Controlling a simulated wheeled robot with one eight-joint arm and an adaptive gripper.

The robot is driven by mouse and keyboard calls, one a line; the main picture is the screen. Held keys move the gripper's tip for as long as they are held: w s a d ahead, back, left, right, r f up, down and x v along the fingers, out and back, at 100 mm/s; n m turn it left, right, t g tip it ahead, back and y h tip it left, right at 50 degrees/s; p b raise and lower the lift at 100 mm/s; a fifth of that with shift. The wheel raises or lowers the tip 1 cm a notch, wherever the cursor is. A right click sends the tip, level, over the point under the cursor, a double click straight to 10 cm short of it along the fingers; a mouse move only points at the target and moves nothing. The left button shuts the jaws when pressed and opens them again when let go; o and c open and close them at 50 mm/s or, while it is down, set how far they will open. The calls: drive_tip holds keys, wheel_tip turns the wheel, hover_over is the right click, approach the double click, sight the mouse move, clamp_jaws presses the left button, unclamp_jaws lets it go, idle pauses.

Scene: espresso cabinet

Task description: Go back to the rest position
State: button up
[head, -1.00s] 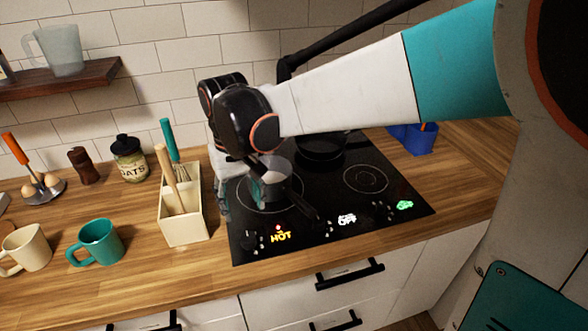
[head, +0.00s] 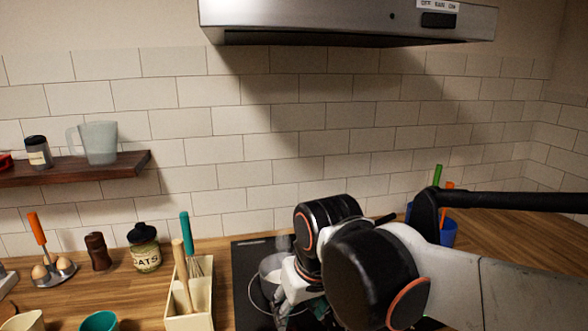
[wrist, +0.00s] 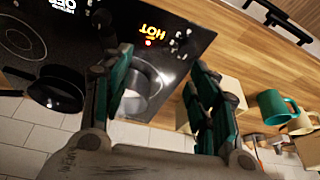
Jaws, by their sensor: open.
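In the head view the gripper (head: 290,300) is at the lower middle, over the black stove (head: 243,292), partly hidden by my wrist. A small silver pot (head: 269,268) stands on the stove close to the gripper. In the wrist view the pot (wrist: 143,88) shows partly behind one finger; whether they touch cannot be told.
A cream utensil box (head: 190,308) stands left of the stove, with an oats jar (head: 144,250) behind it. A teal mug (wrist: 275,106) is beyond the box. A dark pan (wrist: 55,92) sits on the stove. A range hood (head: 340,22) hangs above.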

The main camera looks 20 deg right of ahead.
drive_tip(key=s+d+f+t, duration=0.1)
drive_tip(key=s+d+t, duration=0.2)
drive_tip(key=s, duration=0.3)
drive_tip(key=shift+s+d+m, duration=0.15)
drive_tip(key=shift+d+m, duration=0.15)
drive_tip(key=shift+d, duration=0.4)
idle(6.7)
